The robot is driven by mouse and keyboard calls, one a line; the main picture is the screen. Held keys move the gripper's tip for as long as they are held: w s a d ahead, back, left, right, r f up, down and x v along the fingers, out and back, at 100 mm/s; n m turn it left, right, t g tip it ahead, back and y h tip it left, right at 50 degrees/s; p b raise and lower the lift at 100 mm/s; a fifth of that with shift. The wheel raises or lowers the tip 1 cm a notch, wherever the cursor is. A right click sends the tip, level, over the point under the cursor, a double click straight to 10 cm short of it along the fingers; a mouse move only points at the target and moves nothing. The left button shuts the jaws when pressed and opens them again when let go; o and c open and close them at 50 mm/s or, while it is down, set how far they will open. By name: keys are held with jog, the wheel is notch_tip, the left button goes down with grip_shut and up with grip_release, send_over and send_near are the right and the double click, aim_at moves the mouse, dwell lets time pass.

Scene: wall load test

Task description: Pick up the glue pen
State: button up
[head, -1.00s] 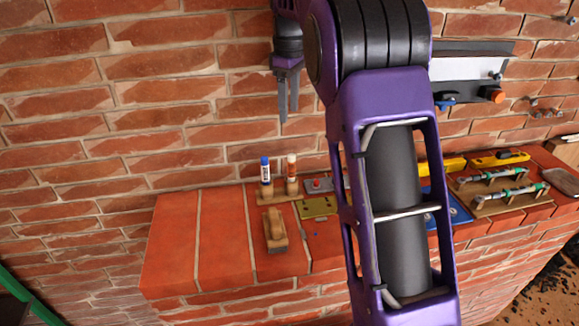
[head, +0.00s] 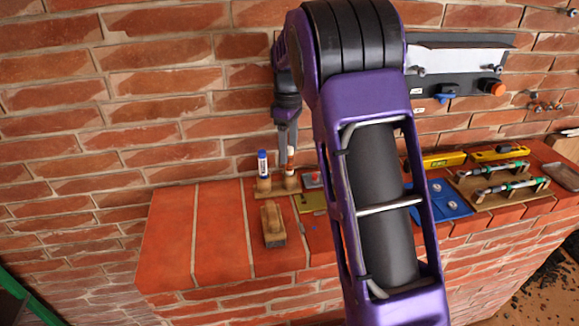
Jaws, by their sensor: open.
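Two pen-like sticks stand upright in a small wooden holder (head: 275,190) on the brick ledge: one white with a blue cap (head: 263,163), one pale with orange-brown marks (head: 289,177). Their labels are too small to read, so I cannot tell which is the glue pen. My gripper (head: 287,156) points down, open, with its fingers at the top of the right-hand stick and partly covering it. Whether the fingers are around it, in front of it or touching it, I cannot tell.
A wooden block tool (head: 273,224) lies in front of the holder, with a brass plate (head: 312,202) to its right. Farther right are a blue mat (head: 443,208), yellow levels (head: 497,153) and a wooden rack (head: 470,198). The ledge's left end is clear.

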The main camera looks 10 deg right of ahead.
aim_at(289, 161)
notch_tip(289, 161, down, 4)
jog(key=shift+s+d+f, duration=0.1)
jog(key=shift+s+f, duration=0.05)
jog(key=shift+f, duration=0.05)
grip_shut()
